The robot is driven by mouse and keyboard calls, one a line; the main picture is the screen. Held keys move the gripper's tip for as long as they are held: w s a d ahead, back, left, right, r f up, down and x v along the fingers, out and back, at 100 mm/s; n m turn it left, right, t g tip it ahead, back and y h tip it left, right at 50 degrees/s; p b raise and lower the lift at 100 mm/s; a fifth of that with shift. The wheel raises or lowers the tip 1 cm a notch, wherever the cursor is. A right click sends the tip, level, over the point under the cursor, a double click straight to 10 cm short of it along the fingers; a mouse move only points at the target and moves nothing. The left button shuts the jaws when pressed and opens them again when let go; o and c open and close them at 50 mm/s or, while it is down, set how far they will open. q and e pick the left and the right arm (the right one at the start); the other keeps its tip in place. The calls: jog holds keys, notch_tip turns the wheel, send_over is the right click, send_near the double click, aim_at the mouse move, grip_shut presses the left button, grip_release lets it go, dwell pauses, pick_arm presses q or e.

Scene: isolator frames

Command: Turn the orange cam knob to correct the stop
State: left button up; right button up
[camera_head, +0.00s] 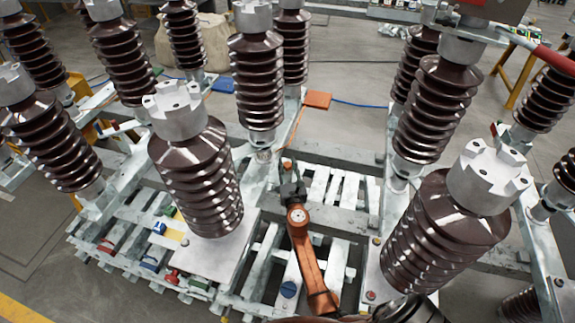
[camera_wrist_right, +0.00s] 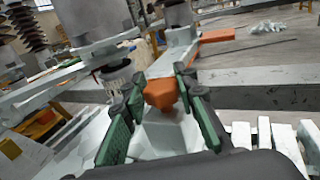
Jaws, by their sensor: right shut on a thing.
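The orange cam knob (camera_wrist_right: 160,94) shows in the wrist view as a small faceted orange piece on the pale metal frame. My right gripper (camera_wrist_right: 157,85) has its two green-padded fingers on either side of it and is shut on it. In the head view my right gripper (camera_head: 290,180) points away from me, at the pale beam between the brown insulators, at the end of my orange arm. There the knob is mostly hidden by the gripper. The stop cannot be made out clearly. My left gripper is in neither view.
Tall brown ribbed insulators stand close on both sides, the nearest at left (camera_head: 195,175) and right (camera_head: 450,230). An orange plate (camera_head: 318,99) lies beyond the gripper. Pale slatted pallets (camera_head: 335,190) lie beneath. Open grey floor (camera_head: 345,60) shows behind.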

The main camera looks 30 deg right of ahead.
jog(key=shift+m+g+h+b, duration=0.4)
jog(key=shift+m+g+h, duration=1)
jog(key=shift+h, duration=0.6)
jog(key=shift+m, duration=0.3)
jog(key=shift+r, duration=0.1)
jog(key=o, duration=1.2)
